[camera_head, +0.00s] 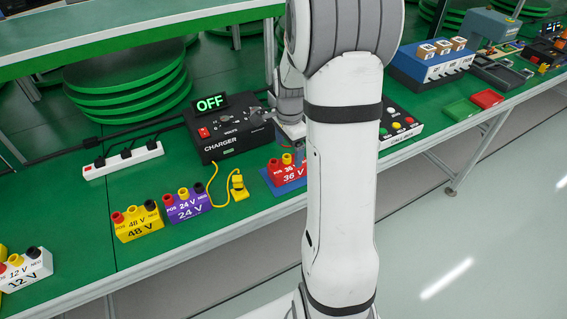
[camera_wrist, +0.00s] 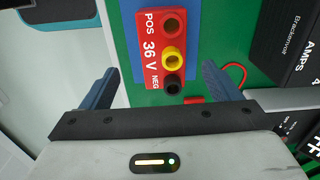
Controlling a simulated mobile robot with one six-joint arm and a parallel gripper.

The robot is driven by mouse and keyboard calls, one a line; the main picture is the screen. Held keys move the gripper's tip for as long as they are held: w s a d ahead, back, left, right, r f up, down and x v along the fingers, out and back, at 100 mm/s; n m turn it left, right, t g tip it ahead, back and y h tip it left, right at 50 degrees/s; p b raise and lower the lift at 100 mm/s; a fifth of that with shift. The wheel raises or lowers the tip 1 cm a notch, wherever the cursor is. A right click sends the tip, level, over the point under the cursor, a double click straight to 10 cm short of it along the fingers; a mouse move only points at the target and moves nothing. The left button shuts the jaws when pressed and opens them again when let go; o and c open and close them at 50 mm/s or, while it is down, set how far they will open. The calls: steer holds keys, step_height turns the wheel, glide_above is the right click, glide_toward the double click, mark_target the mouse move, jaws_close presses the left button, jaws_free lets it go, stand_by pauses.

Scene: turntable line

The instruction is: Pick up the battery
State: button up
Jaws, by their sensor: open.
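A red battery marked 36 V (camera_head: 290,176) sits on a blue pad (camera_head: 267,181) on the green table, partly hidden by my arm in the head view. In the wrist view the red battery (camera_wrist: 151,66) shows its red, yellow and black terminals between my open fingers. My gripper (camera_wrist: 159,72) is empty and hovers above it, apart from it as far as I can tell. A purple 24 V battery (camera_head: 188,207), a yellow 48 V battery (camera_head: 139,225) and a white 12 V battery (camera_head: 27,270) stand in a row to its left.
A black charger (camera_head: 224,138) reading OFF stands behind the red battery. A yellow plug (camera_head: 238,187) on a yellow cord lies between the purple and red batteries. A white power strip (camera_head: 122,161) lies at left.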

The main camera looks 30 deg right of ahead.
mark_target(289, 158)
steer(key=f, duration=0.8)
steer(key=shift+w+d, duration=0.1)
steer(key=shift+w, duration=0.15)
steer(key=c, duration=1.5)
